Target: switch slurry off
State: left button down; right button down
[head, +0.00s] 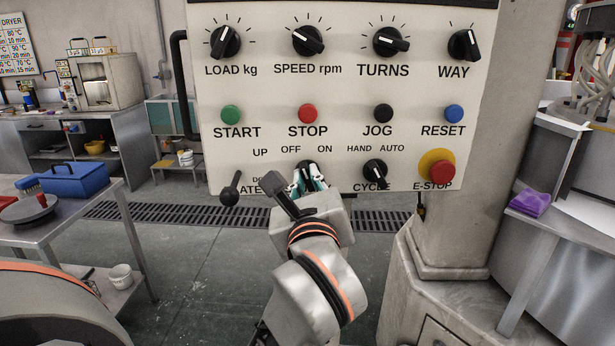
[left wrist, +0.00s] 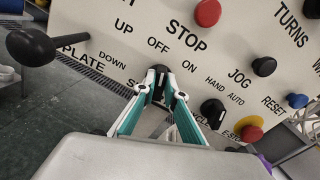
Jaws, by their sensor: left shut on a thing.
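A pale control panel (head: 270,90) fills the upper middle of the head view. A black rotary knob (head: 306,167) sits under the OFF and ON labels, in the lower row; its own name label is hidden behind my gripper. My left gripper (head: 313,178), with white and teal fingers, is at this knob. In the left wrist view the fingertips (left wrist: 160,94) are shut on the knob (left wrist: 158,76), one on each side. The knob's pointer is mostly covered, so I cannot tell whether it points to OFF or ON. My right gripper is not in view.
A black lever (head: 230,190) marked UP and DOWN is left of the knob. The CYCLE knob (head: 375,170) and the red E-STOP button (head: 442,171) are to its right. STOP (head: 307,113) and other buttons sit above. Open floor lies below the panel.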

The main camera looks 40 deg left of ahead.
pick_arm(q)
jog(key=shift+f+n, duration=0.1)
jog(key=shift+n, duration=0.7)
jog(key=c, duration=2.1)
grip_release()
